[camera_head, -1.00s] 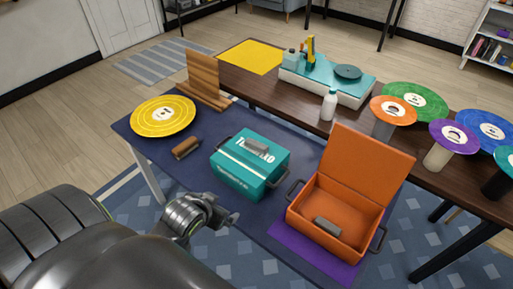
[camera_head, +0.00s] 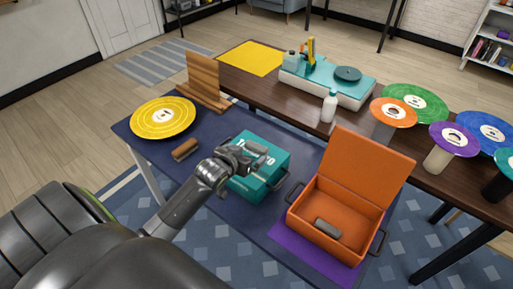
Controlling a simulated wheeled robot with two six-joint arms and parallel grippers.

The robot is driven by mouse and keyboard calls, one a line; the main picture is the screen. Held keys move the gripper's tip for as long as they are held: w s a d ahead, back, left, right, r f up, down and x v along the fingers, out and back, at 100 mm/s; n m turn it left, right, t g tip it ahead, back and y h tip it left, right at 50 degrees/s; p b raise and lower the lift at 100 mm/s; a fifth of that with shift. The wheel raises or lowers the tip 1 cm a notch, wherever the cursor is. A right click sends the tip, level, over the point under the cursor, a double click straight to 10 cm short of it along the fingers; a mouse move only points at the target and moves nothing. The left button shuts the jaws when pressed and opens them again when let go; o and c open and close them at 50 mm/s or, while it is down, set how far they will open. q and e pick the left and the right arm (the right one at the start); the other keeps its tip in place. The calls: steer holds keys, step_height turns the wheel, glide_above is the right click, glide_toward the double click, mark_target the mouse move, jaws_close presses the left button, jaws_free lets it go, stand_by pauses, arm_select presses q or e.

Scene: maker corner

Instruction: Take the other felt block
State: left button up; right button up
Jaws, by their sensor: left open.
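One grey felt block (camera_head: 257,145) lies on top of the closed teal box (camera_head: 262,178), partly hidden behind my gripper. A second grey felt block (camera_head: 327,229) lies inside the open orange box (camera_head: 337,254). My left gripper (camera_head: 245,157) is open above the near left part of the teal box's lid, close to the block there. I cannot tell whether the fingers touch that block. My right gripper is out of view.
A brown wooden brush-like block (camera_head: 185,149) lies left of the teal box. A yellow record (camera_head: 163,117) and a wooden stand (camera_head: 205,82) are farther back.

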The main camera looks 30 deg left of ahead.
mark_target(255, 148)
arm_select(q)
steer(key=x, duration=0.4)
steer(key=shift+a+f+p+x, duration=0.15)
steer(key=shift+x, duration=1.2)
steer(key=shift+a+f+p+x, duration=0.15)
steer(key=shift+x, duration=1.25)
steer(key=shift+s, duration=0.2)
steer(key=c, duration=0.9)
